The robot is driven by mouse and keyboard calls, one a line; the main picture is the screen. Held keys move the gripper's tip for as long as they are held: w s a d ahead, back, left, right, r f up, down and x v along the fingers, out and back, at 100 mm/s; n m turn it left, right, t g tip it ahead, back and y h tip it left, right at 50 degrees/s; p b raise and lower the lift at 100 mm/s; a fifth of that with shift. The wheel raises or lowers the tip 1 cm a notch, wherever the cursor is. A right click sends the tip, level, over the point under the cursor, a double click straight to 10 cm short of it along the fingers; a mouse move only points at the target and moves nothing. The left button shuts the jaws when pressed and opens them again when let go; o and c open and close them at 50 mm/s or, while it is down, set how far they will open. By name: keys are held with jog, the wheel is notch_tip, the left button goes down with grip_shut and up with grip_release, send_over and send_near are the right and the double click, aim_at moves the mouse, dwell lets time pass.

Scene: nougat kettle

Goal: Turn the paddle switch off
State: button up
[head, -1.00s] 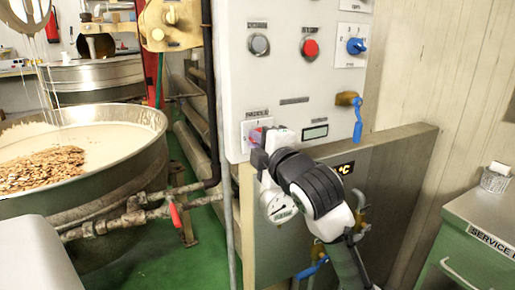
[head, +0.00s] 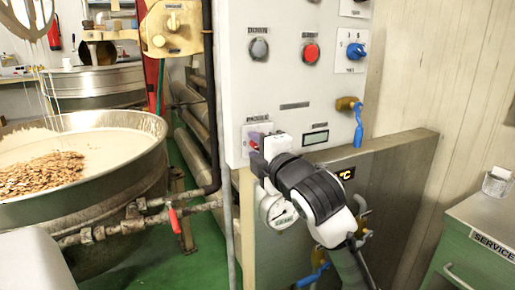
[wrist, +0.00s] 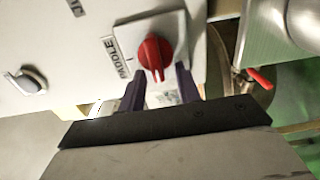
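The paddle switch is a red rotary knob (wrist: 155,56) on a white square plate, and its label is partly readable in the wrist view. In the head view the red knob (head: 254,139) shows under the PADDLE label, just beyond the fingertips. The fingertips point at the panel, one to each side just below the knob in the wrist view. I cannot tell whether they touch the plate.
A big kettle (head: 120,150) stands left, with pipes and a red-handled valve (head: 174,220). A service cabinet (head: 485,225) stands right.

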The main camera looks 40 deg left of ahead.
jog(key=b+v, duration=0.1)
jog(key=v, duration=1.3)
jog(key=shift+a, duration=0.15)
